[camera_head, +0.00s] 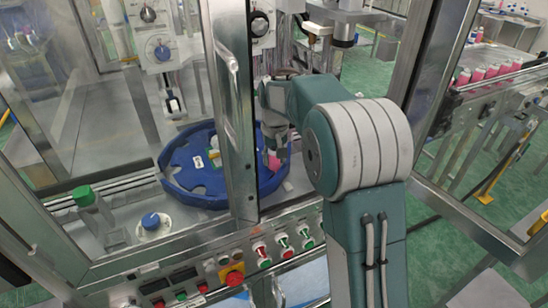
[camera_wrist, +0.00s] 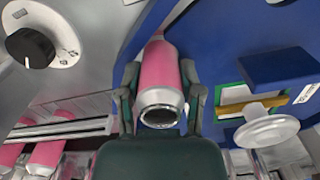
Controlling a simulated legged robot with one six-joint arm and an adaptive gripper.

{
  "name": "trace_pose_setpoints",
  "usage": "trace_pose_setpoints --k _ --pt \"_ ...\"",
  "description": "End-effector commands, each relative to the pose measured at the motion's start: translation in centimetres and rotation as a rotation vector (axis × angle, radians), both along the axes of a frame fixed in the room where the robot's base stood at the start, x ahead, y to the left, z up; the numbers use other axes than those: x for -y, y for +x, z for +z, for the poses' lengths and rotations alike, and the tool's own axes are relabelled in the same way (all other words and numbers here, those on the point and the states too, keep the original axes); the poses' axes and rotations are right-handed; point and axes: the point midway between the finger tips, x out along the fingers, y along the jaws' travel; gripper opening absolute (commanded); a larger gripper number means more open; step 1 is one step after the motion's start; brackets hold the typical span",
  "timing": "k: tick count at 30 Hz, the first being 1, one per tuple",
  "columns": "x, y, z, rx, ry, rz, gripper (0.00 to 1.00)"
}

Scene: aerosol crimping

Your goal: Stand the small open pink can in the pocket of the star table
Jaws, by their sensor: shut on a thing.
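The small pink can (camera_wrist: 165,65) is between the two fingers of my gripper (camera_wrist: 160,95) in the wrist view, with its silver-rimmed open mouth towards the camera. My gripper is shut on it. The blue star table (camera_wrist: 235,25) lies behind and around the can in that view. In the head view, the star table (camera_head: 185,190) is inside the machine frame, and a bit of the pink can (camera_head: 273,163) shows at its right part, under my gripper (camera_head: 277,150). The can's base and the pocket under it are hidden, so I cannot tell whether they touch.
A metal door post (camera_head: 232,110) stands in front of the star table. A blue block (camera_wrist: 282,68) and a white disc (camera_wrist: 268,132) are right of the can. Several pink cans (camera_wrist: 48,157) show at lower left. A control panel (camera_head: 225,265) runs along the front.

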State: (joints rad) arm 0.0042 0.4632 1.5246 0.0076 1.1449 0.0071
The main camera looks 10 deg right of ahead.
Motion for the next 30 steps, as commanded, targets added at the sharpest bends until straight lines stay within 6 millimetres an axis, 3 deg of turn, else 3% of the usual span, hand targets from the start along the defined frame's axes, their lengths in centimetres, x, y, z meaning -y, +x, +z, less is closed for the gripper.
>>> trace_pose_setpoints --k 1,10,11,13,14,25,30 --pt "0.0 -0.2 -0.8 -0.015 0.001 0.000 0.15" --pt "0.0 -0.3 -1.2 -0.021 0.002 -0.001 0.18" --pt "0.0 -0.3 -1.2 -0.021 0.002 -0.001 0.55" --pt "0.0 -0.3 -1.2 -0.021 0.002 -0.001 0.87" --pt "0.0 -0.3 -1.2 -0.021 0.002 -0.001 0.92" --pt "0.0 -0.2 -0.7 -0.012 0.001 -0.001 0.92" --pt "0.0 -0.1 1.5 -0.007 0.001 0.000 0.92"
